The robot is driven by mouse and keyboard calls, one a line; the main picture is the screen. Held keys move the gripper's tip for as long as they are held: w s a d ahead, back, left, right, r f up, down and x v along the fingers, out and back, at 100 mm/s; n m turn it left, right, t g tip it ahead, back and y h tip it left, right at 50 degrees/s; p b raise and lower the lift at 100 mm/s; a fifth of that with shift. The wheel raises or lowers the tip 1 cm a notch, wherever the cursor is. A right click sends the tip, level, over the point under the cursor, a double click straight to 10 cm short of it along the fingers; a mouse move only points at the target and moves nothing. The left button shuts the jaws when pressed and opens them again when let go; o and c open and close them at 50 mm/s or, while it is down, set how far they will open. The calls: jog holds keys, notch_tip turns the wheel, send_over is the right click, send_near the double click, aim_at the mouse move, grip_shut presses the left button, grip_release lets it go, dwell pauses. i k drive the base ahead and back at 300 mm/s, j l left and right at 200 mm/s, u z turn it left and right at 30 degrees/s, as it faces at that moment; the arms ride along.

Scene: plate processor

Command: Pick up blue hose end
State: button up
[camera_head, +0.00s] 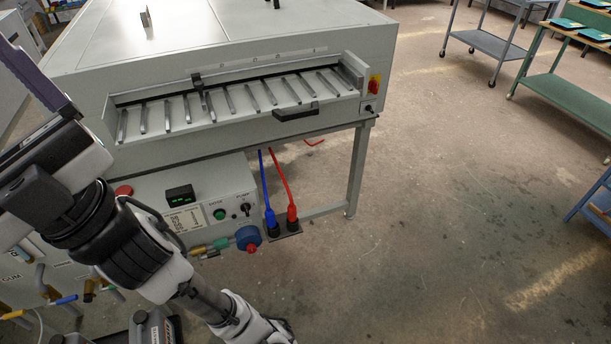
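The blue hose (264,180) hangs from under the grey plate processor (240,140). Its lower end, the blue hose end (270,217), stands upright in a black holder on a small grey shelf beside the control box. My arm crosses the lower left, apart from the hose end and to its left. The far end of my arm is at the left edge, where a purple-grey bar (38,80) and dark parts show, perhaps belonging to my gripper. The fingertips cannot be made out, so I cannot tell if it is open or shut.
A red hose (291,208) stands just right of the blue one. A control box (205,208) with a blue-and-red knob (248,240) is to the left. A table leg (357,170) stands to the right. The floor (430,220) right of it is clear; carts are beyond.

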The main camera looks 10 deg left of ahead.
aim_at(270, 216)
jog(key=u, duration=1.9)
jog(key=z, duration=1.3)
jog(key=i+l+u, duration=0.1)
jog(key=l, duration=0.25)
jog(key=i+l+u, duration=0.1)
jog(key=i+l, duration=0.15)
jog(key=i+l+u, duration=0.1)
jog(key=l, duration=0.4)
jog(key=i+l+u, duration=0.1)
jog(key=l, duration=0.25)
jog(key=i, duration=0.05)
